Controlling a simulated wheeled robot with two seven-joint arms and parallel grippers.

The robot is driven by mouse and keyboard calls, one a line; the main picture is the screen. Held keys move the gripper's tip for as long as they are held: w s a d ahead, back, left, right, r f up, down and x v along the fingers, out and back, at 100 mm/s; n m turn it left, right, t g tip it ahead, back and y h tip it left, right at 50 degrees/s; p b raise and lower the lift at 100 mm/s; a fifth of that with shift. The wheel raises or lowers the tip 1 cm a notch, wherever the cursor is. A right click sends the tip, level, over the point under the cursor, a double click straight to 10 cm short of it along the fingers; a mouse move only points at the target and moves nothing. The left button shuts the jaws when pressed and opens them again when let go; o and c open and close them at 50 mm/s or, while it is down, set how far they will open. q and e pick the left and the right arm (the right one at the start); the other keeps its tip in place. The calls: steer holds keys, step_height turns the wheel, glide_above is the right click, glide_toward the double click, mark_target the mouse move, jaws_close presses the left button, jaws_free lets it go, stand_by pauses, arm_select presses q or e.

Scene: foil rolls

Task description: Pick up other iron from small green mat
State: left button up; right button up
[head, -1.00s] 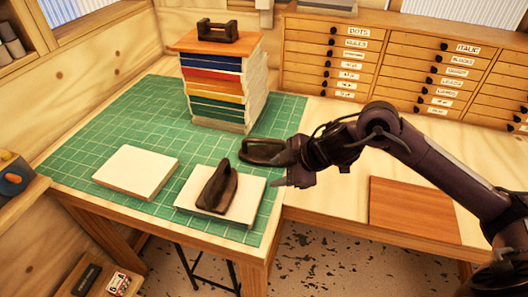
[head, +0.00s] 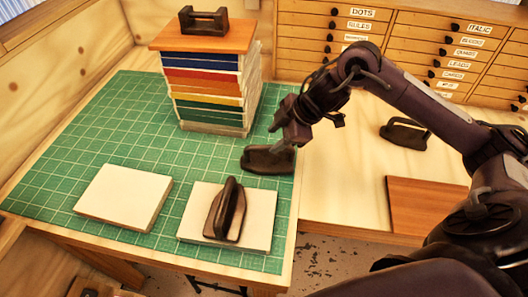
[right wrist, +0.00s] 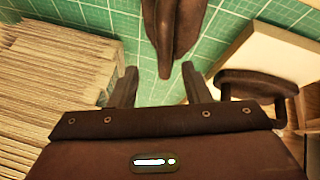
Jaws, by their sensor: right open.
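A dark iron (head: 268,160) lies on the green mat (head: 110,135) near its right edge. It also shows between and beyond the fingers in the right wrist view (right wrist: 174,30). My right gripper (head: 282,136) is open and empty, low over this iron; the head view does not show clearly whether they touch. A second iron (head: 226,208) rests on the right white pad (head: 262,228), and a handle, likely this iron's, shows at the right of the wrist view (right wrist: 255,85). My left gripper is not in view.
Another iron (head: 405,133) sits on the right table, near a brown board (head: 425,205). A bare white pad (head: 122,197) lies front left.

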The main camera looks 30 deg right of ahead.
mark_target(267, 147)
steer(key=f, duration=0.1)
steer(key=a+f+p, duration=0.1)
steer(key=shift+f, duration=0.4)
steer(key=shift+w+p+x, duration=0.2)
steer(key=shift+p+x, duration=0.15)
steer(key=shift+x, duration=0.9)
steer(key=shift+w+f, duration=0.1)
steer(key=shift+d, duration=0.1)
steer(key=c, duration=0.4)
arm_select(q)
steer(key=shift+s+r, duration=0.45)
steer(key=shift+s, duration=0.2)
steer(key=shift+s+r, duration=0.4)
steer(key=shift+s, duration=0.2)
arm_select(e)
jaws_close()
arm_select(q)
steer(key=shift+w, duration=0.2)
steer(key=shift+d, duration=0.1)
